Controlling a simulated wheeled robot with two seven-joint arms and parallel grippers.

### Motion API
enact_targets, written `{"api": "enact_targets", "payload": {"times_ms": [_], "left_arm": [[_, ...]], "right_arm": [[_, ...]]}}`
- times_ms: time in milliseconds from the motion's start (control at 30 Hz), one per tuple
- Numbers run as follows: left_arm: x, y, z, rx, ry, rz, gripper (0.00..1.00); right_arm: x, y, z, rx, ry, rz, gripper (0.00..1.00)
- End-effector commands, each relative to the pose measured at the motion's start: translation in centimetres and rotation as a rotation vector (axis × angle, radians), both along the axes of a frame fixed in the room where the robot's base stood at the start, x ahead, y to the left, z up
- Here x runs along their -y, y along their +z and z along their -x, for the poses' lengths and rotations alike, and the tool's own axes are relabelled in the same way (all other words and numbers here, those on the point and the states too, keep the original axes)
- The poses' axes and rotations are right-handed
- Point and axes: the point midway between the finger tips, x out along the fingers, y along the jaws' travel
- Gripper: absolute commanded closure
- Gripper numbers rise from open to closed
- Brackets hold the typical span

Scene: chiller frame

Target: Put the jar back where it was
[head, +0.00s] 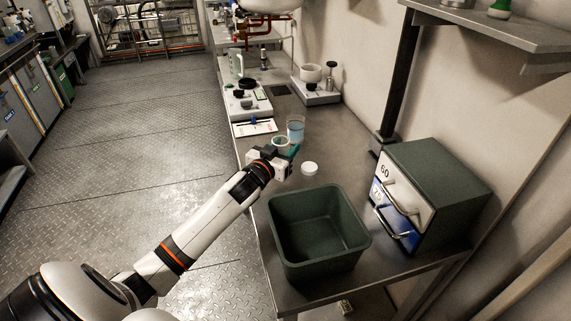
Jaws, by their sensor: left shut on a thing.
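A small round jar (281,142) with a pale rim and bluish contents shows at the bench's middle, just beyond my left gripper (287,151). The left gripper reaches in low over the bench and is shut on the jar. Its fingers and wrist hide the jar's lower part, so I cannot tell whether it touches the bench. A white round lid (310,168) lies on the bench to the right of the gripper. My right gripper is out of view.
A clear beaker (296,128) with blue liquid stands just behind the jar. A dark green open bin (318,192) is nearer, and a two-drawer cabinet (440,185) stands to its right. Scales (316,91) and a white instrument (246,103) stand farther back.

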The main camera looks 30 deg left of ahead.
Motion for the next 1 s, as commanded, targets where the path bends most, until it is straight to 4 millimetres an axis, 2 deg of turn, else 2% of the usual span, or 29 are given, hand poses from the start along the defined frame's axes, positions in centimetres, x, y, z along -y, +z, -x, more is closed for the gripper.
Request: {"api": "enact_targets", "payload": {"times_ms": [100, 167, 433, 767, 800, 933, 1000], "left_arm": [[0.0, -1.2, 0.0, 0.001, 0.001, 0.001, 0.79], [0.0, -1.6, 0.0, 0.001, 0.001, 0.000, 0.79], [0.0, -5.0, 0.0, 0.000, 0.000, 0.002, 0.79], [0.0, -5.3, 0.0, 0.002, 0.000, 0.000, 0.79], [0.0, -5.3, 0.0, 0.002, 0.000, -0.001, 0.52], [0.0, -5.3, 0.0, 0.001, 0.000, -0.001, 0.32], [0.0, -5.2, 0.0, 0.001, 0.000, -0.001, 0.32]], "right_arm": [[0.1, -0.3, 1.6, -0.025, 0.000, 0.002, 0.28], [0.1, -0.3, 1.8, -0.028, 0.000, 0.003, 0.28], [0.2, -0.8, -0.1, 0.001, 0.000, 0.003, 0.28], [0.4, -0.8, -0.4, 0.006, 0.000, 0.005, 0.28], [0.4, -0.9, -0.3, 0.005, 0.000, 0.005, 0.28], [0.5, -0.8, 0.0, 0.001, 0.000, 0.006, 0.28], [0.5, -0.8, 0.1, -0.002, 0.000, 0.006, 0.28]]}}
